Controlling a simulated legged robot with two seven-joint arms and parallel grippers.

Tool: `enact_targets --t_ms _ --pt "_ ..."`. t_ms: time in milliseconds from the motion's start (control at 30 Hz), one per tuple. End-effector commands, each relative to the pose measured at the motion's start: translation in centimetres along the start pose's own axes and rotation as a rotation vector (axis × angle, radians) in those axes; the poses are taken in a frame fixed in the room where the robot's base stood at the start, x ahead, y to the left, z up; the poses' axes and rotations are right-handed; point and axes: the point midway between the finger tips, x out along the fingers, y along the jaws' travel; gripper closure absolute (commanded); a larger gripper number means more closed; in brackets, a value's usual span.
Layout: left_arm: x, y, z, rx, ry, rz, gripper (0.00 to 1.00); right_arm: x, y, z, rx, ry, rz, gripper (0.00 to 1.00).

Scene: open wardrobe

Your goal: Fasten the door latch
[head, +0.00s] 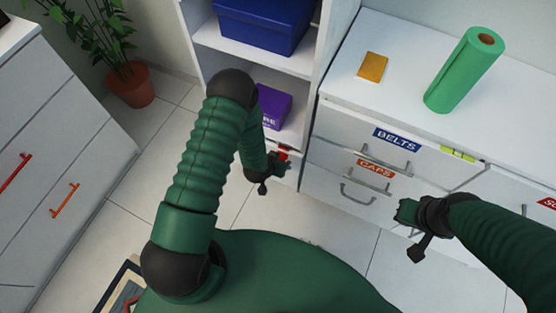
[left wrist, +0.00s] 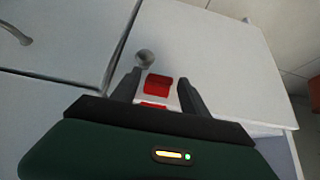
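The red latch (left wrist: 158,83) shows in the left wrist view on a white panel, with a second red piece (left wrist: 153,105) just below it. In the head view a bit of the red latch (head: 283,153) shows beside my left gripper (head: 273,168), low on the wardrobe front. In the left wrist view my left gripper (left wrist: 158,92) has its two dark fingers apart, one on each side of the red pieces, with narrow gaps. Contact is not clear. My right gripper (head: 408,213) hangs in front of the drawers, apart from the latch. Its fingers are too small to read.
A round metal knob (left wrist: 145,59) sits just beyond the latch. Drawers labelled BELTS (head: 397,140) and CAPS (head: 375,169) have protruding handles. A purple box (head: 273,106) and blue box (head: 262,22) stand on shelves. Floor between cabinets is clear.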

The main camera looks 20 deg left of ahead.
Motion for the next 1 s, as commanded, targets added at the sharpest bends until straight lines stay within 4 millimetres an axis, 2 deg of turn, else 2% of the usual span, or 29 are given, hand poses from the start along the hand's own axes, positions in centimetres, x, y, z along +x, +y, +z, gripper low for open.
enact_targets --t_ms 300,433,567,800,1000 --pt "-0.1 0.0 -0.2 0.0 0.003 0.0 0.43 -0.1 0.0 0.0 0.0 0.0 0.0 1.0" --pt "-1.5 0.0 -0.3 0.0 0.002 0.0 0.43 -0.8 0.0 -0.2 0.0 0.0 0.0 1.0" --pt "-4.8 0.0 -0.4 0.0 0.002 0.0 0.43 -2.1 0.0 -0.5 0.0 0.0 0.0 1.0" --pt "-11.9 -0.1 -0.4 -0.001 0.001 -0.001 0.43 -4.3 0.0 -1.0 0.0 0.0 0.0 1.0" --pt "-15.8 -0.1 -0.2 0.0 0.002 -0.001 0.43 -5.3 0.0 -1.2 0.0 0.0 0.0 1.0"
